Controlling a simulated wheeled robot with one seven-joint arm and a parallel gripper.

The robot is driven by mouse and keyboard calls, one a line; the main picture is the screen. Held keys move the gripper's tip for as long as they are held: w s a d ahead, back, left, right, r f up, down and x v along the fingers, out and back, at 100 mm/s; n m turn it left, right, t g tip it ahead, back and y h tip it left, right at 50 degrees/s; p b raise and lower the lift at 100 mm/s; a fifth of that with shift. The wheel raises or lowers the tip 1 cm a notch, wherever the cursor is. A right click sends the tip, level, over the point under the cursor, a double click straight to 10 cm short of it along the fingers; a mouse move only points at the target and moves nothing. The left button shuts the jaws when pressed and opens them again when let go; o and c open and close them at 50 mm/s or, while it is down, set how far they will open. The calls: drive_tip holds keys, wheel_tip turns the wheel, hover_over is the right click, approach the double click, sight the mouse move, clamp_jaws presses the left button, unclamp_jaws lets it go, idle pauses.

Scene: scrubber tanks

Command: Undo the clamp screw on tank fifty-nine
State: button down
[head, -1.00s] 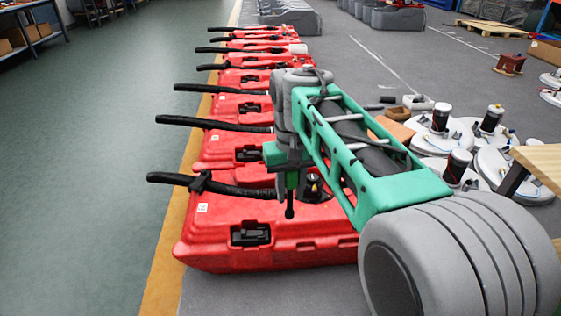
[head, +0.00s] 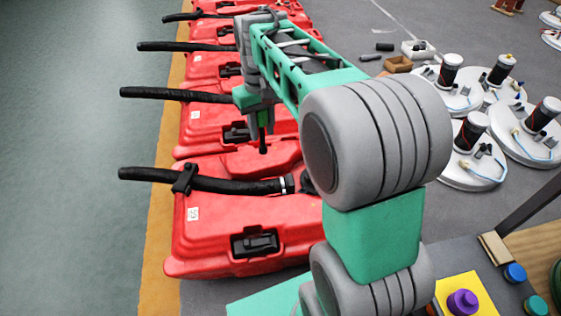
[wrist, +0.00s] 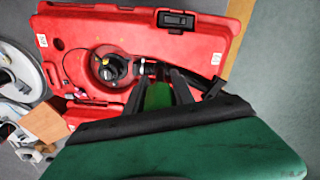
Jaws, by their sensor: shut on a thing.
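The nearest red tank (head: 230,225) lies at the front of the row and bears a white label (head: 193,214) whose number is too small to read surely. Its black hose (head: 225,185) has a metal band clamp (head: 287,185) near the fitting, which my arm partly hides; the clamp also shows in the wrist view (wrist: 150,67). I cannot make out its screw. My gripper (head: 263,120) is shut on a green tool (wrist: 159,96) with a thin dark shaft (head: 263,145) pointing down. In the head view it appears beyond the hose. The tool's tip is hidden in the wrist view.
More red tanks (head: 212,125) with black hoses stand in a row behind, close together. White discs with canisters (head: 470,130) lie to the right. A bench with coloured knobs (head: 462,302) is at lower right. The floor (head: 60,200) left of the yellow line is clear.

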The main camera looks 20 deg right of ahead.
drive_tip(key=w+d+f+n+b, duration=0.1)
drive_tip(key=w+d+f+b, duration=0.1)
drive_tip(key=f, duration=0.8)
drive_tip(key=w+d+f+n+b, duration=0.2)
drive_tip(key=d+f+b, duration=0.1)
drive_tip(key=f, duration=0.8)
drive_tip(key=w+d+f+n+b, duration=0.2)
drive_tip(key=d+f, duration=0.2)
drive_tip(key=f, duration=0.7)
drive_tip(key=shift+w+d, duration=0.15)
drive_tip(key=shift+w, duration=0.25)
